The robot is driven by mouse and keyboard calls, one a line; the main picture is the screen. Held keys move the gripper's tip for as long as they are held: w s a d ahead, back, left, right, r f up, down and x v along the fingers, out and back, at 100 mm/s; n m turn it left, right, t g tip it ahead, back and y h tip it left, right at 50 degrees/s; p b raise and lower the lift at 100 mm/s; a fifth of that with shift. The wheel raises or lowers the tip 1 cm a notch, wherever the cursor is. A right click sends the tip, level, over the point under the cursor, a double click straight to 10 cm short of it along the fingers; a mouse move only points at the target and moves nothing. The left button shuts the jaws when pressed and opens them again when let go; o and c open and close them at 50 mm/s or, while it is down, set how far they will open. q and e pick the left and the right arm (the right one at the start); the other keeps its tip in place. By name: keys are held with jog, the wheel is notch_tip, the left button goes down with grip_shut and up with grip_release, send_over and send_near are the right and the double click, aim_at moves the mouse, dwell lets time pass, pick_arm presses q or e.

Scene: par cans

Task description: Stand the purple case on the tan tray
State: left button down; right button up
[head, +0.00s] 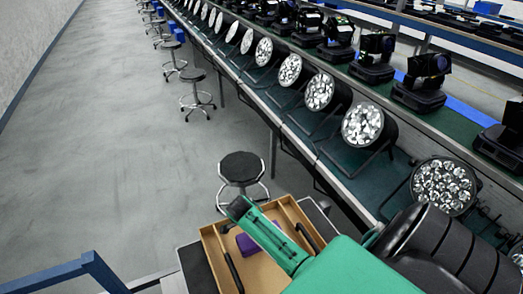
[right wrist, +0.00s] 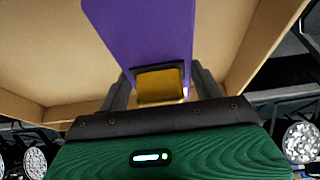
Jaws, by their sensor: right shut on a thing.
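The tan tray (head: 212,246) is at the bottom centre of the head view, with black handles on its sides. Its tan floor and walls fill the back of the right wrist view (right wrist: 40,60). The purple case (head: 246,244) shows within the tray's outline, partly hidden by my green right arm. In the right wrist view the purple case (right wrist: 145,30) rises between the fingers of my right gripper (right wrist: 162,82), which is shut on it. A yellow block-like patch shows between the fingers. I cannot tell whether the case touches the tray floor. My left gripper is out of view.
A black stool (head: 243,168) stands just beyond the tray. A long green-topped bench (head: 280,105) with several par cans (head: 362,125) runs along the right. A blue bar (head: 60,278) is at the lower left. The grey floor at left is open.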

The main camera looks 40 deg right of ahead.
jog(key=shift+f, duration=0.1)
jog(key=o, duration=1.6)
jog(key=shift+o, duration=0.2)
jog(key=b+v, duration=0.3)
jog(key=v, duration=0.5)
jog(key=shift+a+r, duration=0.25)
jog(key=shift+r, duration=0.1)
jog(key=p+v, duration=0.1)
jog(key=v, duration=0.4)
jog(key=shift+p, duration=0.35)
